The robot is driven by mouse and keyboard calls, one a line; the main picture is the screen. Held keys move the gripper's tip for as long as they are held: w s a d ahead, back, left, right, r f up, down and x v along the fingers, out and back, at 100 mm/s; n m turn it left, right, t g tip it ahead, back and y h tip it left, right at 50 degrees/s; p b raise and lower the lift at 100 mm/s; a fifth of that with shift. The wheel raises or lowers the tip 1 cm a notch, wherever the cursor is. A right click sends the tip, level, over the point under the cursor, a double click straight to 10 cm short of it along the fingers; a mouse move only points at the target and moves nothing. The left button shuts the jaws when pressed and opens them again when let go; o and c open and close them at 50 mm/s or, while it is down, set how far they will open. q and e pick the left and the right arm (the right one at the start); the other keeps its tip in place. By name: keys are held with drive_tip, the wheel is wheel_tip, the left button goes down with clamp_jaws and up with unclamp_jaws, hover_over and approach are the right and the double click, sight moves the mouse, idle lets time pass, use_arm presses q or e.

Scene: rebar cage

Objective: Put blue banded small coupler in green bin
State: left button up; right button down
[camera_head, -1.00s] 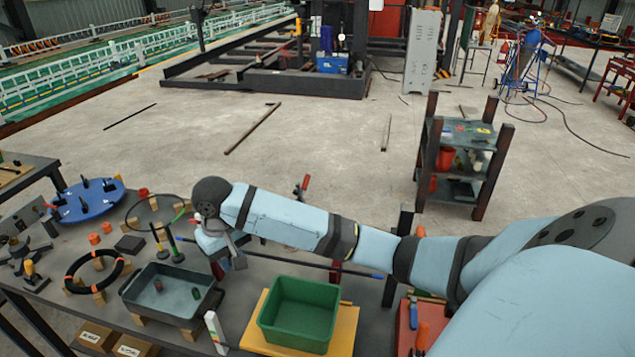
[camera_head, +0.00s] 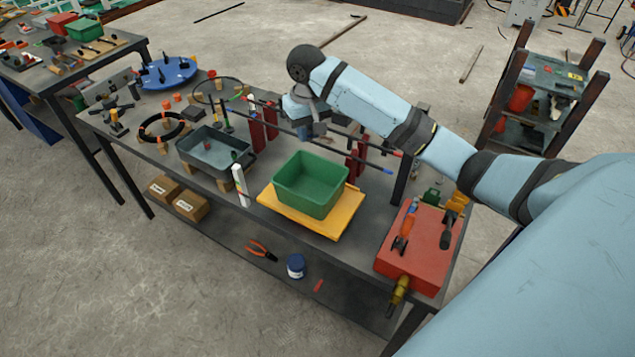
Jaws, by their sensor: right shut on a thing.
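The green bin (camera_head: 311,184) stands open on a yellow board (camera_head: 333,222) at the middle of the workbench, and its visible inside looks empty. My right gripper (camera_head: 313,128) is behind and above the bin's far rim, apart from it. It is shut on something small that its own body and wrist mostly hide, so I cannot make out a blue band. My left gripper is out of view.
A white upright marker block (camera_head: 240,186) stands between tray and bin. A red toolbox (camera_head: 420,243) is at the bench's right end. Rebar rods on red stands (camera_head: 355,155) run behind the bin. A black ring (camera_head: 161,127) and blue disc (camera_head: 168,73) lie further left.

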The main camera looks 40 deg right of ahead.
drive_tip(key=shift+s+d, duration=0.1)
drive_tip(key=shift+s+f, duration=0.1)
drive_tip(key=shift+f, duration=0.25)
drive_tip(key=p, duration=0.1)
hover_over(311, 196)
wheel_tip(311, 196, down, 15)
drive_tip(key=shift+r, duration=0.15)
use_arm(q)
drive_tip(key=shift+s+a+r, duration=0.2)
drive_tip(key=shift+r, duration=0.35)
use_arm(e)
drive_tip(key=shift+f, duration=2.4)
drive_tip(key=c, duration=1)
unclamp_jaws()
drive_tip(key=shift+f, duration=0.1)
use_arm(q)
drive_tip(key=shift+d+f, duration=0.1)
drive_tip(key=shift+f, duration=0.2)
use_arm(e)
wheel_tip(311, 196, up, 12)
drive_tip(key=shift+r, duration=0.2)
drive_tip(key=shift+f, duration=0.1)
